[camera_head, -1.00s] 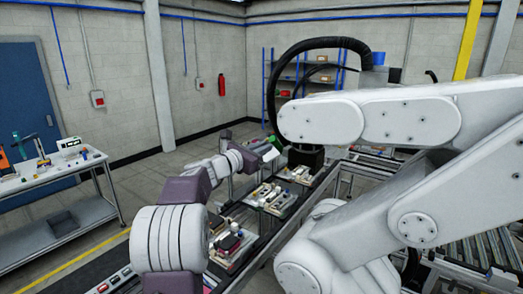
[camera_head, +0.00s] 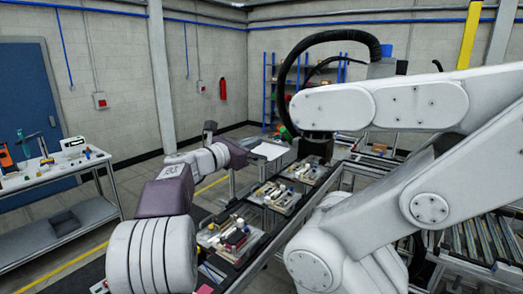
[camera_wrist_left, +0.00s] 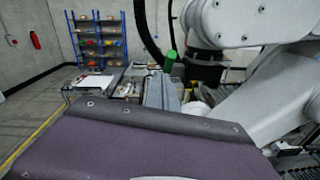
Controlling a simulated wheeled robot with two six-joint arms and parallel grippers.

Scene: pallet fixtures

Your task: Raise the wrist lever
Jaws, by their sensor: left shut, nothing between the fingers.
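My left arm comes in from the left, with purple and white links. Its gripper (camera_head: 210,129) shows small and dark at the far end, shut and empty, left of the pallets and apart from them. A purple link of mine fills the lower part of the left wrist view, where no fingers can be made out. Three pallet fixtures lie in a row: a near one (camera_head: 229,240), a middle one (camera_head: 276,196) and a far one (camera_head: 308,170). Small light and dark parts sit on them. I cannot pick out the wrist lever. My right gripper is not in view.
A large white jointed arm (camera_head: 390,105) with a black hose reaches over the line from the right; it also shows in the left wrist view (camera_wrist_left: 240,22). A workbench (camera_head: 60,180) with tools stands left. A blue shelf (camera_head: 300,90) stands at the back. Floor between is clear.

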